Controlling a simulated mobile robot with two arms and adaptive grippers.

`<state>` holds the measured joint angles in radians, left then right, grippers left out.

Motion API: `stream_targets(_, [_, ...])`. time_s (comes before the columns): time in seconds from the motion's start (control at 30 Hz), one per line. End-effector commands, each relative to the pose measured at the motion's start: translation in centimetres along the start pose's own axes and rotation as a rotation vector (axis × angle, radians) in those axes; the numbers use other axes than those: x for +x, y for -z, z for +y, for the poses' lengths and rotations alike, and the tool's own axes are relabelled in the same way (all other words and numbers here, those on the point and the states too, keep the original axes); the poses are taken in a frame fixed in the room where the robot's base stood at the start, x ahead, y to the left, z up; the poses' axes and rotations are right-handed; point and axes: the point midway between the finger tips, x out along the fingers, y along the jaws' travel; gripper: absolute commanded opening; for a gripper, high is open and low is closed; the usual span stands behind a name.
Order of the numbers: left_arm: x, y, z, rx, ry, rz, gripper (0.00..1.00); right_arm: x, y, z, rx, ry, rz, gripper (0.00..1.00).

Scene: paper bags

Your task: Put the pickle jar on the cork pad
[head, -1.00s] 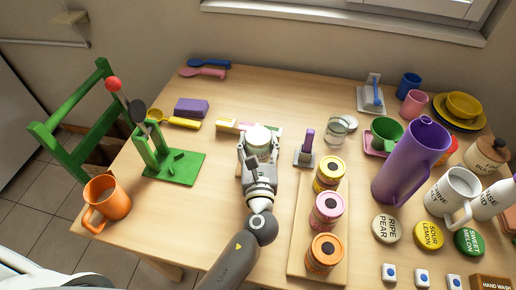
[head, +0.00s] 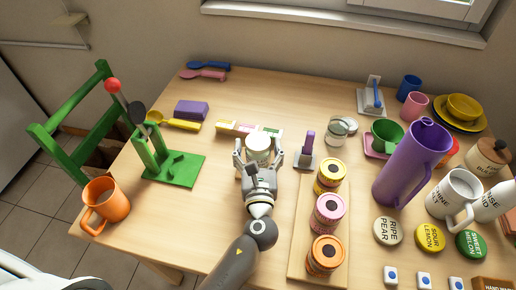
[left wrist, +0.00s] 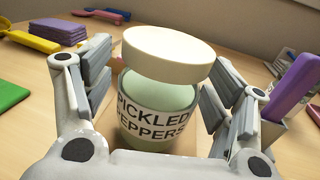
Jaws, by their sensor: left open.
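The pickle jar (head: 258,151) has a pale lid and a white label reading "PICKLED PEPPERS". In the left wrist view the jar (left wrist: 155,108) stands upright, close in front of me. A tan surface, seemingly the cork pad (left wrist: 189,142), shows beneath and beside it; the jar hides most of it. My left gripper (head: 259,158) is open, with one finger on each side of the jar. In the left wrist view gaps show between the fingers and the jar. My right gripper is not in view.
Several labelled cans stand on a wooden board (head: 302,225) right of my left arm. A small grey stand with a purple handle (head: 307,145) is close right of the gripper. Coloured blocks (head: 247,128) lie behind the jar. The table's left front is clear beyond the orange mug (head: 106,206).

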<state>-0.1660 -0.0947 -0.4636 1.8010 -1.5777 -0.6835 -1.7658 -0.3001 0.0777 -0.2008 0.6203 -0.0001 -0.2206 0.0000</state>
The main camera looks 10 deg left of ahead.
Motion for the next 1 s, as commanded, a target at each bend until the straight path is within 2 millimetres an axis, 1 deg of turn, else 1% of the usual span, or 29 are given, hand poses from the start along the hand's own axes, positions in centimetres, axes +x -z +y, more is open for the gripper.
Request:
stream_targets(0.07, [-0.1,-0.3,0.0,-0.001,0.0,0.001,0.78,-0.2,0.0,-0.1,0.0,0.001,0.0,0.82])
stream_targets(0.17, [-1.4,-0.1,0.0,0.001,0.0,0.002,0.78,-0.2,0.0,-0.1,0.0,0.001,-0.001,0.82])
stream_targets(0.27, [-3.3,-0.2,0.0,0.0,0.001,0.003,0.78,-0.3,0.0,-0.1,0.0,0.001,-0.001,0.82])
stream_targets(0.5, [-8.4,-0.1,0.0,0.001,0.001,0.003,0.78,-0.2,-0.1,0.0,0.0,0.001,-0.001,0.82])
stream_targets(0.6, [-10.1,-0.1,0.0,0.0,0.001,0.002,0.78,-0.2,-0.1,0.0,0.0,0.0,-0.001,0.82])
stream_targets(0.7, [-11.2,-0.1,0.0,0.0,0.001,0.001,0.78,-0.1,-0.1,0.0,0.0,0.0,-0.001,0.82])
stream_targets(0.8, [-11.8,-0.2,0.0,0.0,0.0,0.0,0.78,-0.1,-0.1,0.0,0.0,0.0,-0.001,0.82])
stream_targets(1.0, [-12.0,-0.2,0.0,0.0,-0.001,-0.001,0.78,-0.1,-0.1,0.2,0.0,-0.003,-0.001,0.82])
